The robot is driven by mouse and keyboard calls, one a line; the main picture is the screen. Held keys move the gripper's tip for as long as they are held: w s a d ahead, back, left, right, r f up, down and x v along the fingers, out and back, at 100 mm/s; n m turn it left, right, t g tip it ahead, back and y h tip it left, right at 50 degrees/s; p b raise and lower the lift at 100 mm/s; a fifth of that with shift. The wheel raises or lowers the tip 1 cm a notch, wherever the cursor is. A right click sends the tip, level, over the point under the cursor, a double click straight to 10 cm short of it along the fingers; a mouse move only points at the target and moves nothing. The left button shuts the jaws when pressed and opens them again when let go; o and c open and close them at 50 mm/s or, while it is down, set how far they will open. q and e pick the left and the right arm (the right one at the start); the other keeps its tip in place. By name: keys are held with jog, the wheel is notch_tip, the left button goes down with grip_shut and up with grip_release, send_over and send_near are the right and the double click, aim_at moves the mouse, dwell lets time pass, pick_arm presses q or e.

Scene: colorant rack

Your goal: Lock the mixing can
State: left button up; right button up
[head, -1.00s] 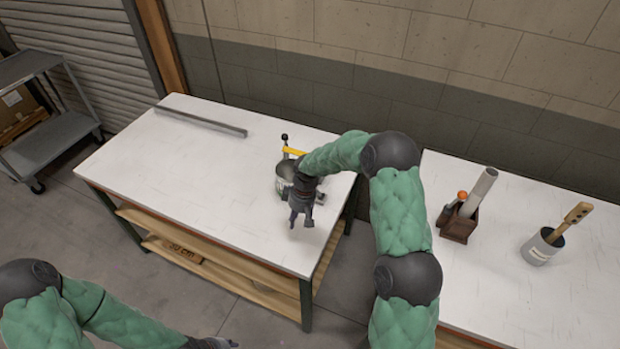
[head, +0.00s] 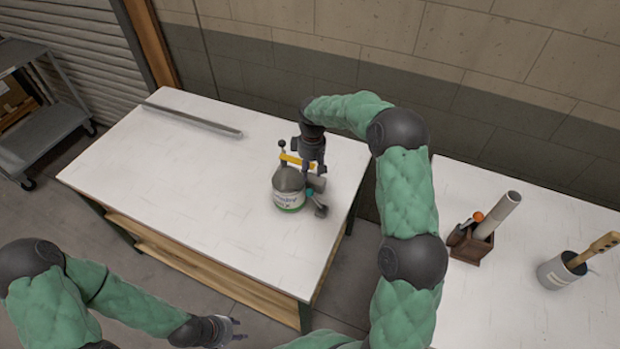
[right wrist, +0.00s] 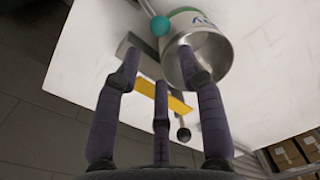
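The mixing can (head: 289,198), grey with a white and green label, stands upright on the left table. In the right wrist view the can (right wrist: 205,20) shows its grey metal mouth. It sits in a clamp with a yellow bar (head: 297,160), a black-knobbed lever (head: 283,145) and a teal knob (head: 310,192). The yellow bar (right wrist: 163,97) and teal knob (right wrist: 160,26) also show in the right wrist view. My right gripper (head: 318,168) is open, with fingers spread, just behind and right of the can. My left gripper (head: 240,331) is open and empty, low in front of the table.
A long grey bar (head: 192,119) lies at the table's back left. The right table holds a brown holder (head: 472,246) with a tube and a grey pot (head: 558,272) with a wooden-handled tool. A gap separates the tables. The left table's middle is clear.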

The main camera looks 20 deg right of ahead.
aim_at(310, 190)
jog(key=f, duration=1)
jog(key=shift+a+f+b, duration=0.2)
jog(key=shift+f+b, duration=0.15)
jog(key=shift+b, duration=0.05)
jog(key=shift+s, duration=0.1)
grip_shut()
